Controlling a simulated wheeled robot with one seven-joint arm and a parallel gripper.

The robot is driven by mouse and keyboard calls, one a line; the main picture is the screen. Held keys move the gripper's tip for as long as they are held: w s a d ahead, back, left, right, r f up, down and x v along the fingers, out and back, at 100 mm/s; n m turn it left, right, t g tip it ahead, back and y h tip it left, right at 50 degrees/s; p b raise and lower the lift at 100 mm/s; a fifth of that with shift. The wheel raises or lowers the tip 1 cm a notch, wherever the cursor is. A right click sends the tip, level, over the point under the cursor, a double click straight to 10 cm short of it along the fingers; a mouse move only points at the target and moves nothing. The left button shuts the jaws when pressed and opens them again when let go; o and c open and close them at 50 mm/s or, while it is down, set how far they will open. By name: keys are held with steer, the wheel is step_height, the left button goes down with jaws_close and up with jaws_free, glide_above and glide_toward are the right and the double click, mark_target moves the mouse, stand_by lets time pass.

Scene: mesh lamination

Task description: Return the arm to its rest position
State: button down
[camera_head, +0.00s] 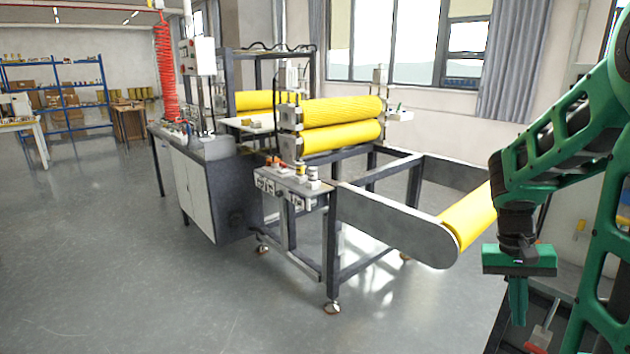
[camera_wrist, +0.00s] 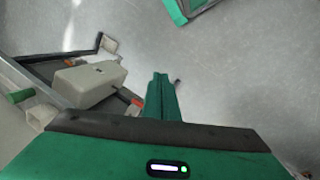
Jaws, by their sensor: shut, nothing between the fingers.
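My green arm comes in from the right edge in the head view. My gripper (camera_head: 517,300) hangs from it, pointing down, with its fingers together and empty. It is to the right of the laminating machine's front roller, above a dark cart or shelf at the lower right. In the wrist view my gripper (camera_wrist: 160,82) also shows shut with nothing held, over grey floor.
The laminating machine (camera_head: 390,222) with yellow rollers (camera_head: 342,110) stands left of my gripper. A dark cart (camera_head: 510,325) with tools is below it. In the wrist view a grey block-shaped tool (camera_wrist: 90,83) lies at the left. Open floor (camera_head: 130,260) spreads left.

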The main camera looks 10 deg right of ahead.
steer(key=s+a+r+n+t+y, duration=0.1)
steer(key=s+a+r, duration=0.3)
steer(key=s+a, duration=0.6)
steer(key=shift+s+a+t+y, duration=0.2)
steer(key=shift+s+t+y, duration=0.3)
steer(key=shift+s+t, duration=0.4)
steer(key=shift+s+r, duration=0.1)
